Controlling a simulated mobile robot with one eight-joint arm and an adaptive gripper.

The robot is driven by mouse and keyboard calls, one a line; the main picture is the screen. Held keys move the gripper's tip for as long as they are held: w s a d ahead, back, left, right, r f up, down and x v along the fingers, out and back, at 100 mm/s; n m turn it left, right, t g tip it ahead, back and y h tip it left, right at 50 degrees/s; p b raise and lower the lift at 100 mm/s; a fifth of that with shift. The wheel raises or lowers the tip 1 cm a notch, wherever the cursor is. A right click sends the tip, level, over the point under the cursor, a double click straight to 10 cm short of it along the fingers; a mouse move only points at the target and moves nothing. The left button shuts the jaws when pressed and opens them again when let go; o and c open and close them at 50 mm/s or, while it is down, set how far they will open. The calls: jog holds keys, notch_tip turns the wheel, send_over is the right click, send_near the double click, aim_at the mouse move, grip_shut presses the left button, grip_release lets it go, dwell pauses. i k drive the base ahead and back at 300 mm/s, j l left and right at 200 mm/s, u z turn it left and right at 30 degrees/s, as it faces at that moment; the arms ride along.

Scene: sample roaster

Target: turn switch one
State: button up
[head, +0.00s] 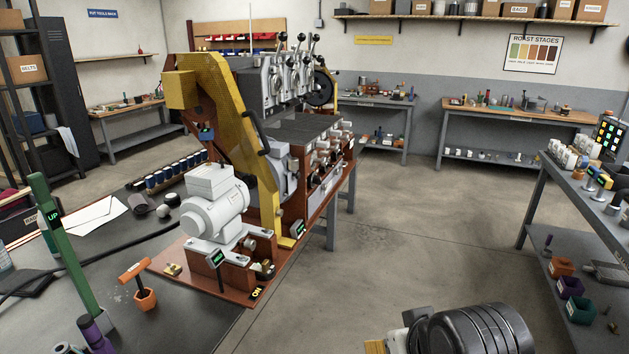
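The sample roaster (285,165) stands on a reddish-brown base, with a yellow guard over its near side and a white motor (214,205) at the front. A small switch-like part (263,270) sits at the base's near corner, beside an ON label (258,292). It is small and dark, so its position is unclear. No mark reading switch one can be made out. My gripper's fingers do not show; a black ridged body with a grey piece at the bottom edge may be part of my arm.
An orange T-handled tool (135,273) and a green post marked UP (50,235) stand on the dark bench left of the roaster. A shelf rack (580,215) with jars and coloured bins is at right. The middle floor (400,220) is clear.

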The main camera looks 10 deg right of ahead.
aim_at(317, 180)
jog(key=i+l, duration=0.15)
jog(key=i, duration=0.25)
jog(key=i+l+u, duration=0.1)
jog(key=i, duration=0.35)
jog(key=i+l, duration=0.25)
jog(key=i, duration=0.15)
jog(key=i+l+u, duration=0.1)
jog(key=i, duration=0.3)
jog(key=l, duration=0.1)
